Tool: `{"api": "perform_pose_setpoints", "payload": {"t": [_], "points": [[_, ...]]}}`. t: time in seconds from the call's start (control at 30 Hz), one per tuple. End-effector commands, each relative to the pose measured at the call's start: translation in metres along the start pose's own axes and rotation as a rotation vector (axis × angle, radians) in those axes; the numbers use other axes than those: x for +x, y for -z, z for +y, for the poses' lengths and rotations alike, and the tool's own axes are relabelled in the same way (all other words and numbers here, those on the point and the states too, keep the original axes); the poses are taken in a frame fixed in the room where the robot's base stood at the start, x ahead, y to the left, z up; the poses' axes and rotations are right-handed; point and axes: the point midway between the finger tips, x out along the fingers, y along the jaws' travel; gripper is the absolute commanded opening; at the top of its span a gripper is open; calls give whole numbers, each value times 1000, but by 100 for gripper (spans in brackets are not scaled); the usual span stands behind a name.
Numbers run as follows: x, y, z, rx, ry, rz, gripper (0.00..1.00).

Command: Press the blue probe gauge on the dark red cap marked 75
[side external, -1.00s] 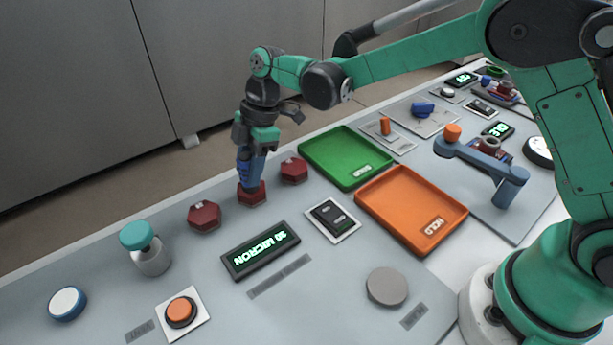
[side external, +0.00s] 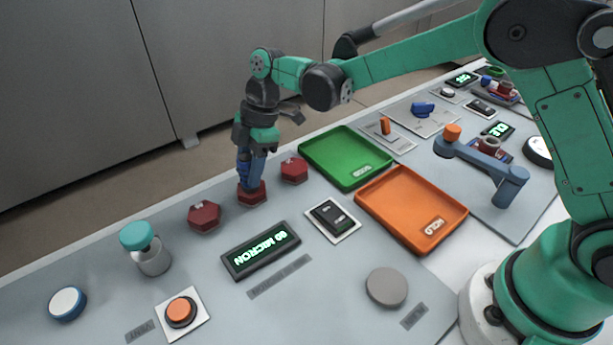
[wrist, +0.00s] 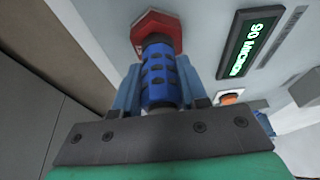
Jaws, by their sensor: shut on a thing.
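My gripper (side external: 252,176) is shut on the blue probe gauge (wrist: 160,75) and holds it pointing down. The gauge also shows in the side view (side external: 243,172), largely covered by my fingers. Its lower end appears to meet the top of the middle dark red cap (side external: 251,195). That cap shows beyond the gauge in the wrist view (wrist: 156,27); any number on it is hidden or unreadable. Two more dark red caps stand apart on either side, one left (side external: 204,216) and one right (side external: 294,170).
A green tray (side external: 319,141) and an orange tray (side external: 388,231) lie to the right. A black switch (side external: 332,216), an orange button (side external: 180,311) and a teal-topped cylinder (side external: 150,258) stand nearby. A grey disc (side external: 386,287) lies in front.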

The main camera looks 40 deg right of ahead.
Motion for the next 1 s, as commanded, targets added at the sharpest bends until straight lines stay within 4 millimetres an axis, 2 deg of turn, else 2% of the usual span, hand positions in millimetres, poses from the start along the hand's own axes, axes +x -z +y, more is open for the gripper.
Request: {"api": "perform_pose_setpoints", "payload": {"t": [0.23,0.7,1.0], "points": [[-4,1,0,0,0,-2,0],[-43,14,0,0,0,-1,0],[-48,16,0,0,0,-1,0]]}}
